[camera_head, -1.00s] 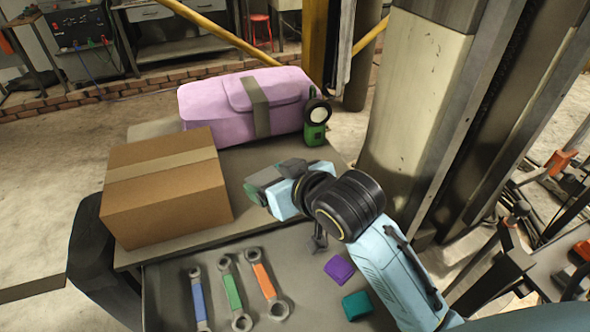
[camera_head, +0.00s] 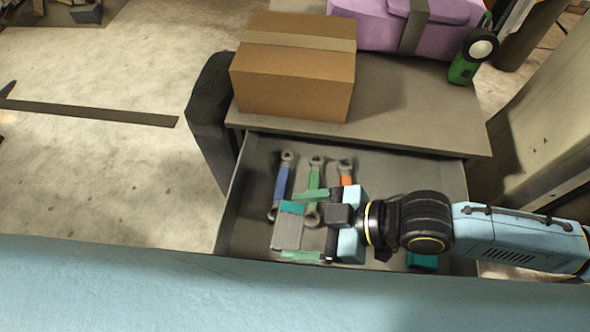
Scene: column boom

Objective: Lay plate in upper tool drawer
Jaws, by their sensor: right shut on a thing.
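The plate (camera_head: 287,232), a small grey flat piece with a teal strip along one edge, is in my right gripper (camera_head: 303,226). The gripper's green-tipped fingers are set wide, one on each side of the plate. The gripper reaches in from the right, over the open upper tool drawer (camera_head: 240,236). The plate overlaps the drawer's left half in the picture; I cannot tell whether it touches the drawer floor. My left gripper is not in view.
Wrenches with blue (camera_head: 281,183), green (camera_head: 314,178) and orange (camera_head: 346,180) handles lie in the drawer. A teal block (camera_head: 422,262) shows partly below my arm. On the cabinet top (camera_head: 400,110) stand a cardboard box (camera_head: 290,80), a pink case (camera_head: 375,30) and a green lamp (camera_head: 465,68).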

